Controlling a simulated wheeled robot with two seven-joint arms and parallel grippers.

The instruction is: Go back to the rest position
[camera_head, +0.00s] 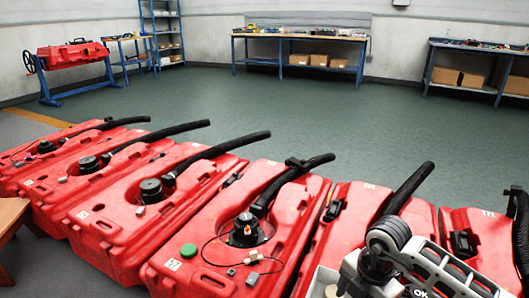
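A row of several red scrubber tanks (105,262) lies across the foreground, with black ribbed hoses on top. A white, grey and black jointed arm part (440,266), which looks like one of my own arm links, rises at the bottom right in front of the right-hand tanks. No fingertips can be made out on it. My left arm and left gripper do not show. My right gripper does not show clearly either, so I cannot see whether it holds anything.
One tank has a green round cap (188,250), a thin dark cable and small grey parts (252,257) on top. A wooden surface (10,218) edges in at left. Workbenches (300,37) line the far wall. The green floor (290,110) between is clear.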

